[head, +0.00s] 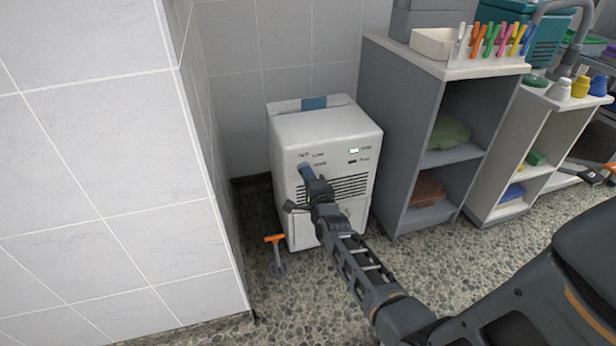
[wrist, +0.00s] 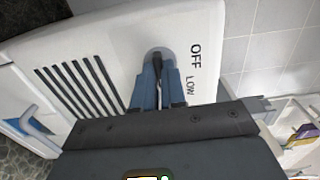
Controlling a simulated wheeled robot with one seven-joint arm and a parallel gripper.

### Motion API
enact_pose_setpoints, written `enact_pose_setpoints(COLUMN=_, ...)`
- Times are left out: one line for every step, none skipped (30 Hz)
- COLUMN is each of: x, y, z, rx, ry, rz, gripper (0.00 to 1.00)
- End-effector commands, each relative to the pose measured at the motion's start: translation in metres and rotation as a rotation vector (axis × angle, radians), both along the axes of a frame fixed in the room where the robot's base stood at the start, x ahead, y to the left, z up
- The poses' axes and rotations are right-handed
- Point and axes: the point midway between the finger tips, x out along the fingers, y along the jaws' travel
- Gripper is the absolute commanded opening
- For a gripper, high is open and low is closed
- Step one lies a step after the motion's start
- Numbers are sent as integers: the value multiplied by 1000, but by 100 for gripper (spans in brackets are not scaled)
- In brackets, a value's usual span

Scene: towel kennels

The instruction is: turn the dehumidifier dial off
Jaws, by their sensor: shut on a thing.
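The dehumidifier (head: 325,130) is a white box standing in the tiled corner, with a dark grille and a lit green light on its front. Its dial (wrist: 157,55) is a dark knob on a grey round base, with the words OFF and LOW beside it in the wrist view. My gripper (head: 307,175) reaches the upper left of the front panel. In the wrist view its blue fingers (wrist: 158,92) stand on both sides of the knob and are shut on it. The fingers partly hide the dial, and I cannot tell which word it points to.
A tiled wall (head: 110,190) stands close on the left. A grey shelf unit (head: 400,125) stands close on the right. An orange-handled tool (head: 275,240) stands on the pebbled floor (head: 330,300) before the dehumidifier's left front. Open floor lies in front.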

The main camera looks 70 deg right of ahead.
Motion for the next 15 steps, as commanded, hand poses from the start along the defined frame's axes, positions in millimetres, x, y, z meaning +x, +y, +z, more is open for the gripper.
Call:
enact_pose_setpoints(x=0, y=0, z=0, rx=-1, ry=2, rz=0, gripper=0)
enact_pose_setpoints(x=0, y=0, z=-1, rx=-2, ry=4, rz=0, gripper=0)
enact_pose_setpoints(x=0, y=0, z=0, rx=-4, ry=7, rz=0, gripper=0)
enact_pose_setpoints(x=0, y=0, z=0, rx=-8, ry=11, rz=0, gripper=0)
enact_pose_setpoints(x=0, y=0, z=0, rx=-12, ry=15, rz=0, gripper=0)
enact_pose_setpoints(x=0, y=0, z=0, rx=-18, ry=23, rz=1, gripper=0)
enact_pose_setpoints(x=0, y=0, z=0, rx=-24, ry=30, rz=1, gripper=0)
enact_pose_setpoints(x=0, y=0, z=0, rx=-32, ry=39, rz=1, gripper=0)
enact_pose_setpoints(x=0, y=0, z=0, rx=-43, ry=52, rz=1, gripper=0)
enact_pose_setpoints(x=0, y=1, z=0, rx=-52, ry=63, rz=1, gripper=0)
enact_pose_setpoints(x=0, y=1, z=0, rx=-64, ry=77, rz=1, gripper=0)
enact_pose_setpoints(x=0, y=1, z=0, rx=-80, ry=96, rz=1, gripper=0)
enact_pose_setpoints(x=0, y=1, z=0, rx=-93, ry=111, rz=1, gripper=0)
enact_pose_setpoints(x=0, y=1, z=0, rx=-108, ry=128, rz=1, gripper=0)
enact_pose_setpoints(x=0, y=1, z=0, rx=-129, ry=153, rz=2, gripper=0)
